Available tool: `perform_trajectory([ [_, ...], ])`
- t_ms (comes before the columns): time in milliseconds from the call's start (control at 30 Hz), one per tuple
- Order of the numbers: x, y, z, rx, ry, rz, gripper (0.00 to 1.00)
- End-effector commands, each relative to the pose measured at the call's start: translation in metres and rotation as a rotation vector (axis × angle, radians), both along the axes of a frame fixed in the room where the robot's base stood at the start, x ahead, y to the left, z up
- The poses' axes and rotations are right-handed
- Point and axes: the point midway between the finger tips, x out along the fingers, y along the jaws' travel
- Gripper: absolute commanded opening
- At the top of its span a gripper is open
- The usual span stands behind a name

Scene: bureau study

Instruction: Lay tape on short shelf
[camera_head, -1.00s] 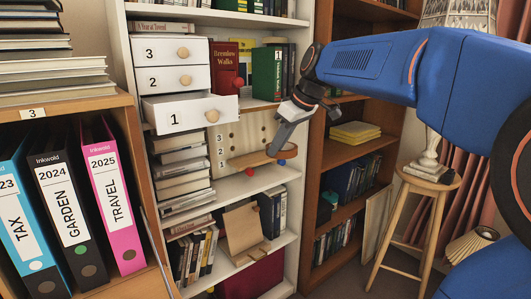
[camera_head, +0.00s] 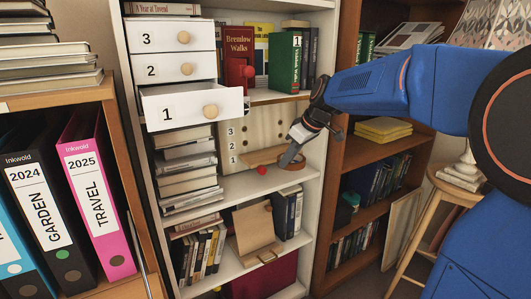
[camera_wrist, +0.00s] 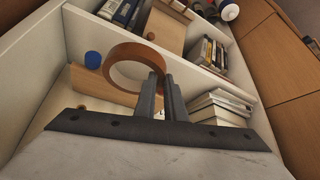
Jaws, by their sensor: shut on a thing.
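A brown ring of tape (camera_head: 291,164) is in my gripper (camera_head: 288,157), at the right end of a short wooden shelf (camera_head: 264,156) on a pegboard numbered 1 to 3. In the wrist view the fingers (camera_wrist: 160,98) are shut on the near rim of the tape (camera_wrist: 122,80). The ring overlaps the wooden plank (camera_wrist: 86,88) there; I cannot tell whether they touch. A red knob (camera_head: 261,170) is under the shelf, and a blue knob (camera_wrist: 93,59) shows beside the ring in the wrist view.
White drawers (camera_head: 195,106) stand left of the pegboard, drawer 1 pulled out. Stacked books (camera_head: 188,165) are below them. The white bookcase's right side wall (camera_head: 317,190) is close to my gripper. A wooden stand (camera_head: 253,228) is one level down.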

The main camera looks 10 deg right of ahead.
Motion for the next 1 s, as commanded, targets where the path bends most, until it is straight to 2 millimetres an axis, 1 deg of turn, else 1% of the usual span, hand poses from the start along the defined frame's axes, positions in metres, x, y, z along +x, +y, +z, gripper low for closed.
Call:
perform_trajectory([
  [33, 0.01, 0.008, -0.001, -0.001, 0.002, 0.004, 0.0],
  [100, 0.021, 0.017, -0.001, 0.0, 0.001, 0.004, 0.0],
  [200, 0.033, 0.027, 0.0, 0.0, 0.001, 0.003, 0.0],
  [300, 0.042, 0.033, 0.0, 0.0, 0.001, 0.001, 0.0],
  [533, 0.051, 0.04, 0.0, 0.0, 0.0, 0.0, 0.0],
  [700, 0.069, 0.054, 0.0, -0.001, 0.0, 0.001, 0.0],
  [800, 0.076, 0.06, 0.0, 0.0, 0.001, 0.001, 0.0],
  [1000, 0.075, 0.059, -0.002, 0.0, 0.001, -0.001, 0.0],
])
